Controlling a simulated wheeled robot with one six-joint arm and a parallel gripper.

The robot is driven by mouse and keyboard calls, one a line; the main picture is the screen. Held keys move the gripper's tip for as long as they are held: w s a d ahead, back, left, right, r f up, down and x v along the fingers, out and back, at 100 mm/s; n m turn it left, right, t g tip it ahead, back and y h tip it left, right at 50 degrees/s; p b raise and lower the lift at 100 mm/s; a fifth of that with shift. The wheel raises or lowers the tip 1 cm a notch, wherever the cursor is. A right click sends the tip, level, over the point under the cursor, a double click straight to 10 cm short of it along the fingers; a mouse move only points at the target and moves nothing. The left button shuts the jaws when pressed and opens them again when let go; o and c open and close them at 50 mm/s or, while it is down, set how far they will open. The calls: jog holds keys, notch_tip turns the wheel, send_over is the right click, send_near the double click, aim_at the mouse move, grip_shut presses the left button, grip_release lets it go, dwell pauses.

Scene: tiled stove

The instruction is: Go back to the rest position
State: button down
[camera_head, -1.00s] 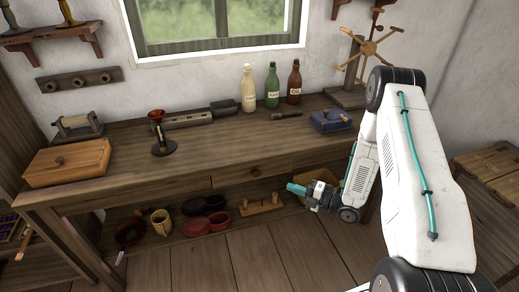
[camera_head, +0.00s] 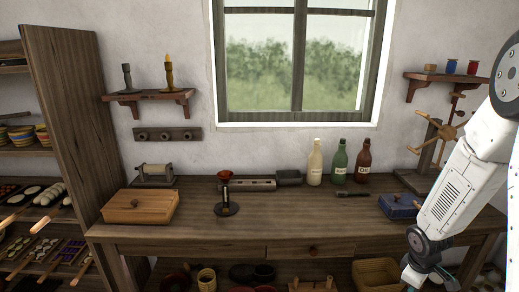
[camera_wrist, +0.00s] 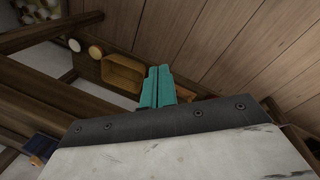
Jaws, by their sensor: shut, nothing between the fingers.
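My gripper (camera_wrist: 157,72) shows in the wrist view with its two teal fingers side by side and closed together, holding nothing. Beyond the fingertips are the plank floor (camera_wrist: 240,45) and a yellow-brown bin (camera_wrist: 123,74), with clear space around the fingers. In the head view my white arm hangs at the right edge, in front of the right end of the wooden workbench (camera_head: 270,231).
The bench carries a wooden box (camera_head: 140,207), a dark stand with a copper cup (camera_head: 226,195), three bottles (camera_head: 340,163) and a blue box (camera_head: 400,206) near my arm. A wooden reel (camera_head: 440,140) stands behind it. Shelves (camera_head: 40,200) fill the left side.

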jog(key=s+a+r+m, duration=0.2)
jog(key=s+a+r, duration=0.4)
jog(key=r, duration=0.4)
jog(key=s+a+r+m+y, duration=0.1)
jog(key=s+a+r+m, duration=0.1)
jog(key=s+a+r, duration=0.4)
jog(key=s+a+r+m+y, duration=0.1)
jog(key=s+a+r+m, duration=0.2)
jog(key=s+a+r, duration=0.3)
jog(key=s+r, duration=0.5)
jog(key=r, duration=0.4)
jog(key=shift+s+r, duration=0.15)
jog(key=shift+r, duration=0.05)
